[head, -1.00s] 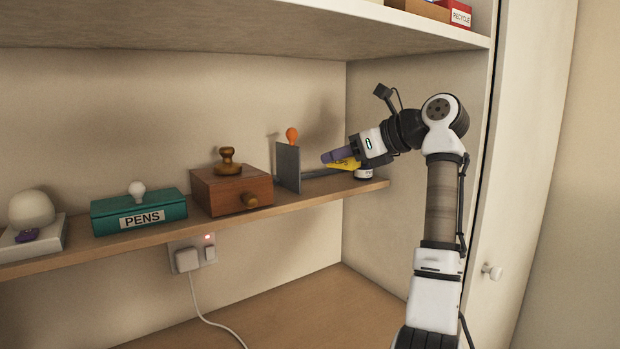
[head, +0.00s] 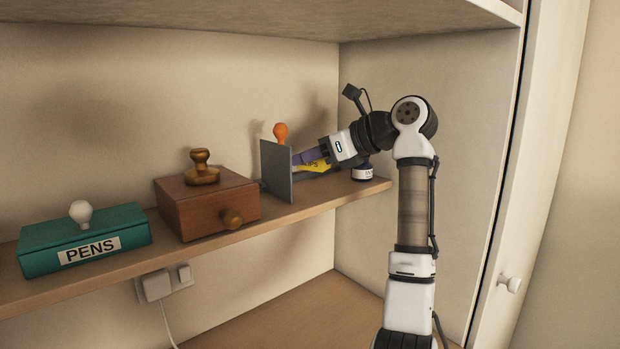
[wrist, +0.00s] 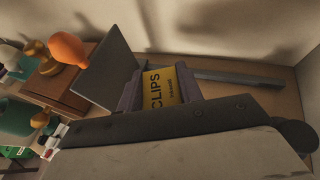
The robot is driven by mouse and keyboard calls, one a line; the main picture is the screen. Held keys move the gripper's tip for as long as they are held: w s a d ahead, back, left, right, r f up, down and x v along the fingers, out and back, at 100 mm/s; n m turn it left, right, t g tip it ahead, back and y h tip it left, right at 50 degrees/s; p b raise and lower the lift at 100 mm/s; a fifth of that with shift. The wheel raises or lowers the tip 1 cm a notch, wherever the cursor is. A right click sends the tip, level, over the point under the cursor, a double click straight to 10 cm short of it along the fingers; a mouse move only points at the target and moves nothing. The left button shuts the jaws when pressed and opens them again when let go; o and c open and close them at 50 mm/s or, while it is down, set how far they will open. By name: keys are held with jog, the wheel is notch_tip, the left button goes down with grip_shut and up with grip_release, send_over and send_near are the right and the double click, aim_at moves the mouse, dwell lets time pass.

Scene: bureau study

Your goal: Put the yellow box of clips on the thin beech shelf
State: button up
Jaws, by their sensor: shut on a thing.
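The yellow box of clips (head: 316,166) is held between the fingers of my gripper (head: 310,160), above the right part of the thin beech shelf (head: 305,207). In the wrist view the box (wrist: 161,89) shows its CLIPS lettering between the two grey-purple fingers (wrist: 160,90). The box is just right of an upright grey plate (head: 277,171), and its left end is close to that plate. I cannot tell whether the box touches the plate or the shelf.
A dark flat bar (wrist: 238,79) lies on the shelf right of the plate. A small labelled jar (head: 363,173) stands at the shelf's right end, near my wrist. Left are an orange knob (head: 280,132), a wooden box (head: 205,207) and a green PENS box (head: 85,240). A larger shelf (head: 400,18) hangs above.

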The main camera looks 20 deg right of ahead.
aim_at(311, 190)
jog(key=shift+f, duration=2.3)
jog(key=shift+a, duration=0.1)
jog(key=o, duration=1.1)
jog(key=b+v, duration=0.2)
jog(key=v, duration=1)
jog(key=shift+w+r, duration=0.1)
jog(key=shift+r, duration=0.05)
